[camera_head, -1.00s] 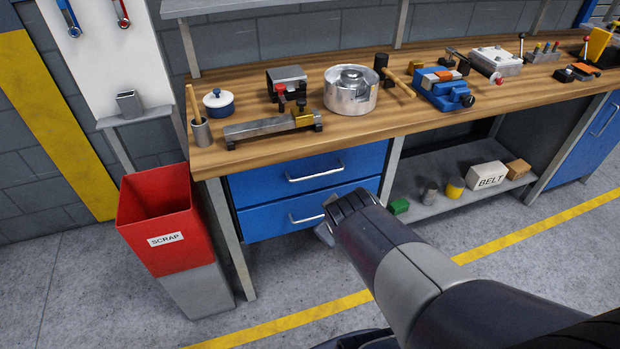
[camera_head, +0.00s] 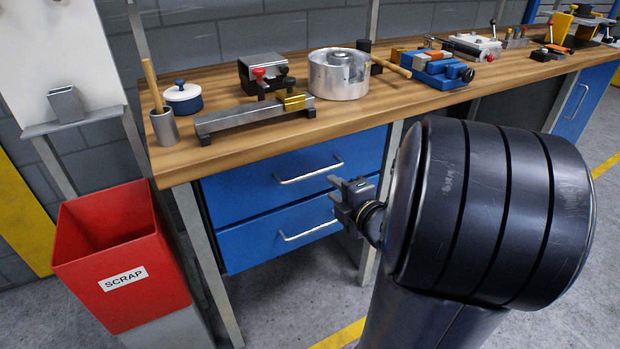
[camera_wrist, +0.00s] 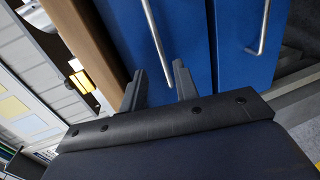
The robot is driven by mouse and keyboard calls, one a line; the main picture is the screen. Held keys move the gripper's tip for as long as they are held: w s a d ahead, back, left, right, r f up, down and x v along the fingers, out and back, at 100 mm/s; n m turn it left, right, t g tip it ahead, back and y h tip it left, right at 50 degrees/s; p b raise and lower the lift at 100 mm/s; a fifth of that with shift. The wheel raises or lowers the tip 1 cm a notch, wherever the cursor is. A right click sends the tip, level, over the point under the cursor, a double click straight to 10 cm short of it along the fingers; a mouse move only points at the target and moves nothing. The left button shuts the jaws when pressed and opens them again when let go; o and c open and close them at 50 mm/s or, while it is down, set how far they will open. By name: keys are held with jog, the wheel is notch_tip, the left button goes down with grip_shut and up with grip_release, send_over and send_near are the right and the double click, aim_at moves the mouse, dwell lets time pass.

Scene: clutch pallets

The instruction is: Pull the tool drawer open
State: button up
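Two blue drawers sit under the bench, both closed: an upper drawer (camera_head: 240,190) and a lower drawer (camera_head: 262,245). Neither is labelled as the tool drawer. The upper bar handle (camera_head: 310,172) and lower bar handle (camera_head: 308,232) are silver. My gripper (camera_head: 332,188) is open and empty, in front of the drawers near the right end of the upper handle. In the wrist view, the upper handle (camera_wrist: 153,35) appears between the two fingers of my gripper (camera_wrist: 157,68); contact cannot be told. The lower handle (camera_wrist: 261,30) is off to the right there.
The wooden bench top (camera_head: 240,150) overhangs the drawers and carries a vise, a metal pot and other tools. A red scrap bin (camera_head: 125,285) stands left of the drawers. The floor in front of the drawers is clear apart from my arm.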

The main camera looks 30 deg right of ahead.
aim_at(315, 174)
jog(key=b+x, duration=0.2)
jog(key=x, duration=0.8)
jog(key=shift+w, duration=0.25)
jog(key=shift+c, duration=0.6)
grip_shut()
